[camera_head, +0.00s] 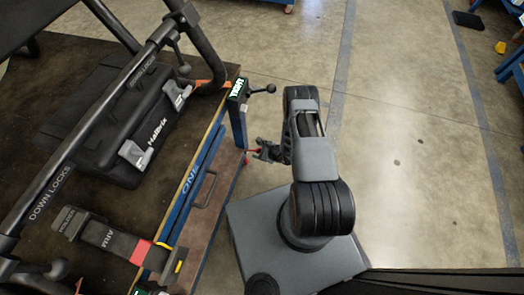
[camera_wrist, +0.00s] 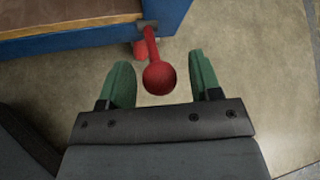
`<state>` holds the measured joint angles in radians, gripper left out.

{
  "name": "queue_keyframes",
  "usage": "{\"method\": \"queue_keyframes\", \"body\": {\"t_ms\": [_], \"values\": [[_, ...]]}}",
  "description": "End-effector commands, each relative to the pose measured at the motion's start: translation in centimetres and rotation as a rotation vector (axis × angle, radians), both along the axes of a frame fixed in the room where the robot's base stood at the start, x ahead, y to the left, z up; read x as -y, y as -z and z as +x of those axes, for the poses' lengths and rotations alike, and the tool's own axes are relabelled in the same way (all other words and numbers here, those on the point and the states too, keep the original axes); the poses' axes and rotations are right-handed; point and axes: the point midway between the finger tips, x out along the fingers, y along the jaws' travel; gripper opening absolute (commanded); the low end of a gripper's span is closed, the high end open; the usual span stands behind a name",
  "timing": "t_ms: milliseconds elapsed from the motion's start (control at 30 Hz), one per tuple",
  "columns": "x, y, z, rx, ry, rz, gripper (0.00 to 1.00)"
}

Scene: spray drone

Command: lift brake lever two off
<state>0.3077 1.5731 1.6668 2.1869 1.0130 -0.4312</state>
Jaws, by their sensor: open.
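A red lever with a round ball knob (camera_wrist: 159,77) sticks out from the corner of the blue cart frame in the wrist view. My gripper (camera_wrist: 160,62) is open, with one green finger on each side of the knob. A gap shows between the knob and each finger, so neither seems to touch it. In the head view my gripper (camera_head: 262,151) is beside the cart's right edge, by the small red lever (camera_head: 248,153). The lever's number cannot be read.
The blue-framed cart (camera_head: 205,150) has a brown shelf and a grey handle. Above my gripper, a black ball-ended lever (camera_head: 263,89) juts out by a lit display (camera_head: 237,88). A black case (camera_head: 115,135) lies on the left.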

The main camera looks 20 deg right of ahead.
Motion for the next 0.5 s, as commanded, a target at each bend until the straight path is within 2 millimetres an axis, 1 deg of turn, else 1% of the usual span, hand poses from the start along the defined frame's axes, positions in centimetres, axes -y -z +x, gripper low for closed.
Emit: {"method": "queue_keyframes", "body": {"t_ms": [167, 500], "values": [[1.1, -1.4, -1.1, 0.000, 0.003, 0.000, 0.58], [4.7, -5.4, -5.4, 0.000, 0.004, 0.001, 0.58]]}}
